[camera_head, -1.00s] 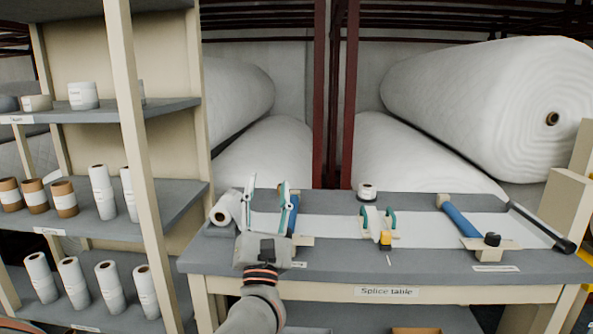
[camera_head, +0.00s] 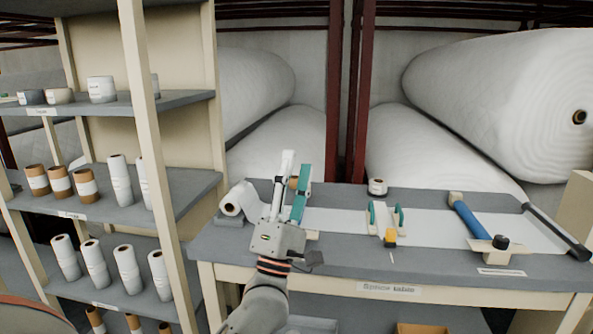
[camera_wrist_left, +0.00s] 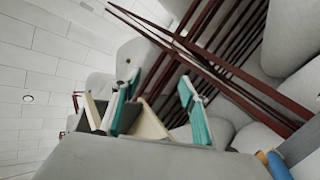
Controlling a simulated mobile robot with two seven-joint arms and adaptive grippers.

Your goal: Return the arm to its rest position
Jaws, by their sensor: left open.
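My left gripper (camera_head: 296,165) is open and raised above the left end of the splice table (camera_head: 330,260), with its fingers pointing up and away. It hides part of the table behind it. In the left wrist view its two teal-padded fingers (camera_wrist_left: 160,88) stand apart with nothing gripped between them. A white roll (camera_head: 238,199) lies on the table just left of the gripper. My right gripper is not in view.
A shelf rack (camera_head: 140,100) with several small rolls stands close on the left. A tape holder (camera_head: 388,222), a blue-handled tool (camera_head: 470,218) and a black bar (camera_head: 555,232) are on the table. Large wadding rolls (camera_head: 480,90) lie behind.

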